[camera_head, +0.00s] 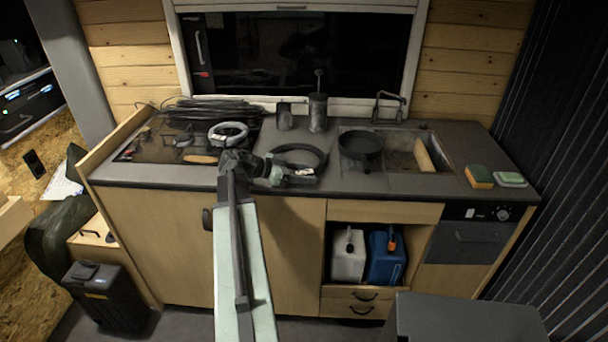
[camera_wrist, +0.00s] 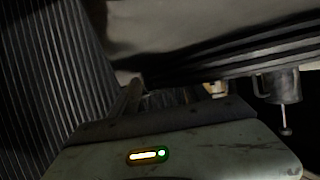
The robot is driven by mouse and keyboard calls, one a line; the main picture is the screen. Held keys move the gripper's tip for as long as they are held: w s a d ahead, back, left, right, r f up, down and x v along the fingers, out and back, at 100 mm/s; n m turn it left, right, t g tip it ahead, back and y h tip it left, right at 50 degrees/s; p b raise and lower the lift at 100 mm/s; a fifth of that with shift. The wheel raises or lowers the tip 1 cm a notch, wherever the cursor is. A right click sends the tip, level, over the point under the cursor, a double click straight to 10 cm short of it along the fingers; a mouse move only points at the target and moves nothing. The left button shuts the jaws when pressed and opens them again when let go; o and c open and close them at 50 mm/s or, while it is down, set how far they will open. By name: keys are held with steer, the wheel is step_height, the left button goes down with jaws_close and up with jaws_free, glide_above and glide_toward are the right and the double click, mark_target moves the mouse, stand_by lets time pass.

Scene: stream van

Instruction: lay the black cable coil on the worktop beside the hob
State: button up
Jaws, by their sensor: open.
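The black cable coil (camera_head: 302,147) lies as a dark ring on the grey worktop (camera_head: 345,183), to the right of the dark hob (camera_head: 150,148). My gripper (camera_head: 304,172) is open at the near side of the ring, over the worktop. The near part of the coil is partly hidden by my gripper, and I cannot tell whether they touch. A light grey coil (camera_head: 228,126) and a larger heap of black cable (camera_head: 212,108) lie on the hob side.
Two dark canisters (camera_head: 318,112) stand behind the coil. A black pan (camera_head: 360,146) sits to the right, by the sink (camera_head: 400,152). A sponge (camera_head: 478,176) and a green-and-white pad (camera_head: 510,179) lie at the right end. Bare worktop shows along the front edge.

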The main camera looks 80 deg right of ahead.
steer(key=p+v, duration=0.4)
steer(key=v, duration=0.7)
steer(key=shift+d+r, duration=0.1)
steer(key=shift+w+a+r, duration=0.1)
steer(key=shift+w+a, duration=0.2)
steer(key=shift+w, duration=0.15)
